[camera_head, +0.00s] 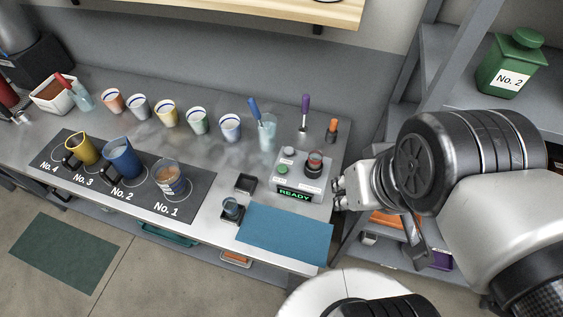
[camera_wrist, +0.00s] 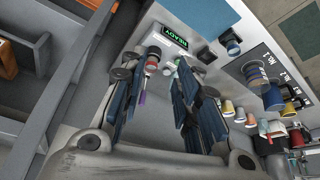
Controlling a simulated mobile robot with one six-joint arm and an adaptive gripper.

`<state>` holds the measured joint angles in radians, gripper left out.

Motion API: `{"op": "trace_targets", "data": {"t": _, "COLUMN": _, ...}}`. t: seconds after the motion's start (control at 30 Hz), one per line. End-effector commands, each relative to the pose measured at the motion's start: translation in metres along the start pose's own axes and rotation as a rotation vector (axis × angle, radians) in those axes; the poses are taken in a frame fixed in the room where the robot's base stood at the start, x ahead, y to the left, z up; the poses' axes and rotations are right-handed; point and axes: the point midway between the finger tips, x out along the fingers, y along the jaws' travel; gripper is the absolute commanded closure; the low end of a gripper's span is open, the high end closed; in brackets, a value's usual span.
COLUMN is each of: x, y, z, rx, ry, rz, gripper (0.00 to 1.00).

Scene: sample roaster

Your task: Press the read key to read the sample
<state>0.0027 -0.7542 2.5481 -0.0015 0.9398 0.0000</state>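The reader (camera_head: 298,186) is a light grey box on the right end of the bench, and its front display (camera_head: 294,194) says READY. On its top are a green key (camera_head: 282,169), a pale round knob (camera_head: 289,152) and a dark round holder with reddish-brown contents (camera_head: 315,162). Which key is the read key is not legible. My gripper (camera_head: 338,192) is just right of the reader, beyond the bench edge. In the wrist view my gripper (camera_wrist: 158,68) has its fingers apart and nothing between them. The reader's display (camera_wrist: 174,36) shows beyond the fingertips.
A blue mat (camera_head: 287,234) lies in front of the reader. A small dark cup (camera_head: 232,209) and a black square tray (camera_head: 246,183) are to its left. Several cups stand on the numbered mat (camera_head: 130,183) and along the back. Shelving with a green No. 2 canister (camera_head: 510,65) is at right.

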Motion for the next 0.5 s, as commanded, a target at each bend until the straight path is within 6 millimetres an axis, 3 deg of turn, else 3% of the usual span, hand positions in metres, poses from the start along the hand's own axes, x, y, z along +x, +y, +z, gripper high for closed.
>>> {"op": "trace_targets", "data": {"t": 0.4, "x": 0.0, "y": 0.0, "z": 0.0, "rx": 0.0, "ry": 0.0, "rz": 0.0, "gripper": 1.0}}
{"op": "trace_targets", "data": {"t": 0.5, "x": 0.0, "y": 0.0, "z": 0.0, "rx": 0.0, "ry": 0.0, "rz": 0.0, "gripper": 1.0}}
